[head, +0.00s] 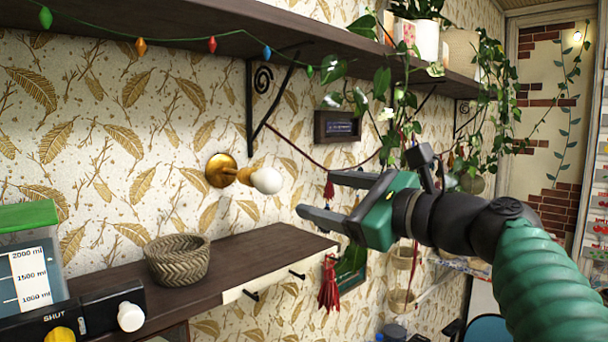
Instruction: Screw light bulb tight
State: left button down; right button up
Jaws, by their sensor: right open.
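A white light bulb (267,180) sits in a brass wall socket (221,171) on the leaf-patterned wall and points out toward the right. I cannot tell how far it is screwed in. My right gripper (314,196) is open, with its two dark fingers pointing left toward the bulb. The fingertips are to the right of the bulb and apart from it, with nothing between them. My left gripper is not in view.
A wooden shelf (255,252) below the bulb carries a woven basket (177,260). A green-lidded measuring container (30,262) is at the left. An upper shelf (180,28) with a black bracket (262,100) and hanging plants (492,95) is above. The space around the bulb is clear.

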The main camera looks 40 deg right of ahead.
aim_at(259, 179)
jog(key=w+m+p, duration=0.1)
jog(key=w+p, duration=0.1)
jog(key=w, duration=0.4)
jog(key=w+a+m+p, duration=0.1)
jog(key=w+p, duration=0.1)
jog(key=w, duration=0.4)
jog(key=w+m+p, duration=0.1)
jog(key=w+p, duration=0.2)
jog(key=w, duration=0.3)
jog(key=shift+w+a+r, duration=0.15)
jog(key=shift+w+a, duration=0.05)
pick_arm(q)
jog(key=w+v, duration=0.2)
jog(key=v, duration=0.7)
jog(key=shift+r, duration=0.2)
pick_arm(e)
jog(key=shift+s, duration=0.1)
jog(key=shift+c, duration=0.2)
jog(key=shift+a, duration=0.1)
jog(key=shift+c, duration=1.3)
jog(key=c, duration=1.1)
jog(key=shift+o, duration=0.2)
jog(key=shift+f+n+b, duration=0.2)
jog(key=shift+n+b, duration=0.2)
jog(key=shift+b, duration=0.35)
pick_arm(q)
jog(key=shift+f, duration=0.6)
pick_arm(e)
jog(key=shift+r, duration=0.15)
